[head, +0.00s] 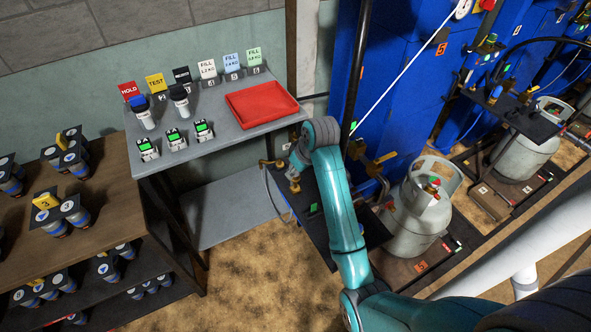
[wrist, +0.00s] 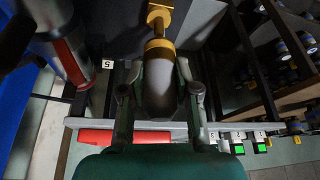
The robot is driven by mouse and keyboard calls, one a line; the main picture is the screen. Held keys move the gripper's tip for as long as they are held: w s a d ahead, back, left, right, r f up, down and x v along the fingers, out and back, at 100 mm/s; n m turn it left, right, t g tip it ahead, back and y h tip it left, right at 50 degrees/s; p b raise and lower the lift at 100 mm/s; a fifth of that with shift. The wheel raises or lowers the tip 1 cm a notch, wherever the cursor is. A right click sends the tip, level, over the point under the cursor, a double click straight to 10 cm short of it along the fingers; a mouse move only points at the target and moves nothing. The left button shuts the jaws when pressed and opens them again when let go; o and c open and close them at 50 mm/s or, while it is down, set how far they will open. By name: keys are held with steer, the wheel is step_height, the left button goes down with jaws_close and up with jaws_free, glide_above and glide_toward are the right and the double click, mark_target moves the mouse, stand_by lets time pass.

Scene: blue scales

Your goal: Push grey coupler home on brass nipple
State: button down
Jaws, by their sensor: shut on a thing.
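The grey coupler (wrist: 161,92) is a dark grey cylinder with a yellow-gold band at its far end. My gripper (wrist: 160,70) is shut around it, one finger on each side, in the wrist view. The brass nipple (wrist: 158,17) lies just beyond the gold band and roughly in line with the coupler. Their ends appear to meet, but I cannot tell how deep the coupler sits. In the head view my gripper (head: 296,168) is by brass fittings beside the dark shelf (head: 318,228); the coupler is hard to make out there.
A grey bench (head: 215,120) with a red tray (head: 262,103) stands left of my arm. A grey gas cylinder (head: 415,210) and blue cabinets (head: 400,80) stand to the right. In the wrist view, a metal cylinder with a red band (wrist: 72,60) is close on the left.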

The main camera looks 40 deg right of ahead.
mark_target(298, 175)
steer(key=shift+f, duration=2.05)
steer(key=c, duration=0.8)
jaws_free()
steer(key=shift+o, duration=0.2)
steer(key=v, duration=0.7)
steer(key=shift+r, duration=0.2)
steer(key=shift+s, duration=0.2)
